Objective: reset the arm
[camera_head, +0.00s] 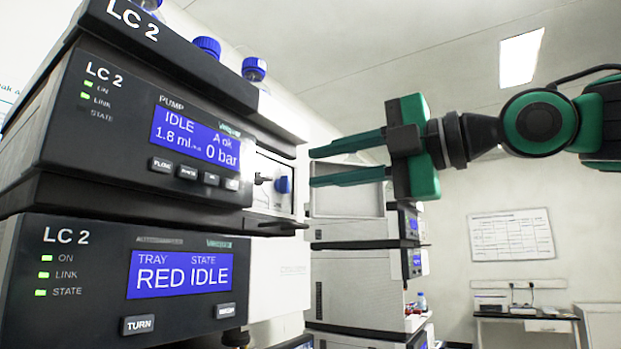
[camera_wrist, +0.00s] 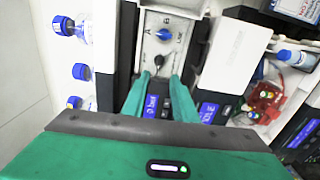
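My gripper (camera_head: 345,160) is open, with its two green fingers apart and nothing visible between them. In the head view it points left towards the valve panel of the LC 2 pump module (camera_head: 150,125). The fingertips look close to the blue knob (camera_head: 283,185) on that panel, but I cannot tell the exact gap. In the wrist view the fingers (camera_wrist: 159,80) reach towards the panel, where the blue knob (camera_wrist: 165,34) and a black knob (camera_wrist: 160,59) show. The fingers appear apart from the blue knob. My arm extends to the right.
The LC 2 stack's lower module (camera_head: 90,300) reads RED IDLE. Blue-capped bottles (camera_head: 254,70) stand on top. Another stack (camera_head: 360,270) stands behind. A desk (camera_head: 525,318) is at the far right. In the wrist view, a red rack (camera_wrist: 265,102) holds vials. Space below my arm looks clear.

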